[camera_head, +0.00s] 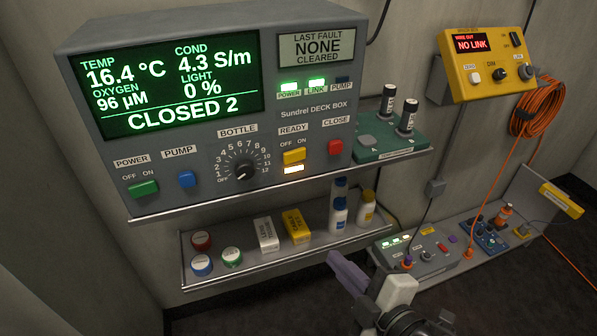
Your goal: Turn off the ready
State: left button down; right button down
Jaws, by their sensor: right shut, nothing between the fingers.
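The grey Sundrel deck box (212,120) hangs on the wall at upper left. Its READY control is a yellow switch (294,156) under the OFF and ON marks. A pale lamp (293,169) just below the switch is lit. I cannot tell clearly which side the switch is set to. My right gripper (343,265) is shut and empty, its purple fingers low and to the right of the switch, by the lower shelf and well apart from the box face. My left gripper is not in view.
Close by are a red CLOSE button (335,147), a BOTTLE dial (240,170), a blue PUMP button (187,179) and a green POWER switch (144,188). The lower shelf (220,278) holds caps, boxes and bottles. A green vial rack (385,148) stands right of the box.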

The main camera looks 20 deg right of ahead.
notch_tip(320, 180, up, 12)
jog(key=n+t+y, duration=0.1)
jog(key=n+t, duration=0.2)
jog(key=n, duration=0.2)
jog(key=shift+w+a+r+n, duration=0.2)
jog(key=shift+a+r+n, duration=0.05)
jog(key=shift+a+n, duration=0.2)
jog(key=shift+w+b, duration=0.15)
jog(key=shift+b, duration=0.15)
jog(key=b, duration=0.5)
send_near(290, 158)
jog(key=w, duration=0.1)
jog(key=w+p, duration=0.1)
jog(key=w, duration=0.2)
jog(key=shift+w+a+f+p, duration=0.1)
jog(key=shift+w+a+p, duration=0.25)
jog(key=shift+w+a, duration=0.2)
jog(key=shift+w, duration=0.6)
